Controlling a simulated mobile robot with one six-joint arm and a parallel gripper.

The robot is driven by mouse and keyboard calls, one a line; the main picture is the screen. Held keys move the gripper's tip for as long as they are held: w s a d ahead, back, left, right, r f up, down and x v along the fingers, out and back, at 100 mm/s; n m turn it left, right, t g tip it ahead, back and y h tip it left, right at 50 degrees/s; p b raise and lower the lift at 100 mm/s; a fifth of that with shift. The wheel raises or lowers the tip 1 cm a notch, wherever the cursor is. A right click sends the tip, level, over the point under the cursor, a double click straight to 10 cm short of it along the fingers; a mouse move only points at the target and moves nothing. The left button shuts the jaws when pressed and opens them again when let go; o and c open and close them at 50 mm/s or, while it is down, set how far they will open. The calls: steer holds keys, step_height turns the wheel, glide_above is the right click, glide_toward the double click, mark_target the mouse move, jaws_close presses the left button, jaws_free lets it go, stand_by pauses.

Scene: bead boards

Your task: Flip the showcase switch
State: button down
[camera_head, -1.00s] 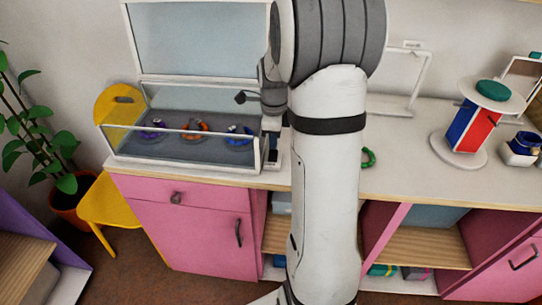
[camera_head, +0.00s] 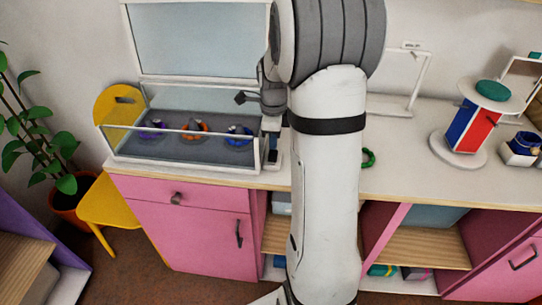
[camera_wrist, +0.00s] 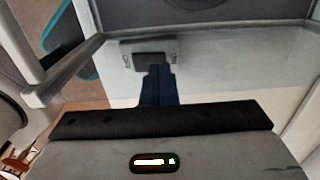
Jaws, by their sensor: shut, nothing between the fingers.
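The showcase (camera_head: 190,165) is a glass-walled case with its lid (camera_head: 195,40) raised, at the left end of the counter. Several bead bracelets, such as an orange one (camera_head: 195,130), lie inside. My gripper (camera_head: 273,150) is at the right side of the case, pointing down and partly hidden by my arm. In the wrist view its dark blue fingers (camera_wrist: 157,72) are shut and empty. A small grey box with a dark face (camera_wrist: 168,50), possibly the switch, lies right at the fingertips. The fingers cover part of it, so contact and the switch's position cannot be told.
The pink cabinet (camera_head: 205,245) carries the pale countertop (camera_head: 410,180). A green bracelet (camera_head: 368,158) lies right of my arm. A red and blue stand (camera_head: 474,128) and a small box with a dark blue item (camera_head: 521,150) are farther right. A yellow chair (camera_head: 108,205) is at left.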

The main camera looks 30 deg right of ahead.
mark_target(273, 151)
steer(key=shift+f+b, duration=0.65)
steer(key=shift+f, duration=0.3)
stand_by(0.8)
steer(key=shift+r, duration=0.1)
steer(key=shift+r+p, duration=2.6)
steer(key=shift+r, duration=0.9)
steer(key=shift+f, duration=0.1)
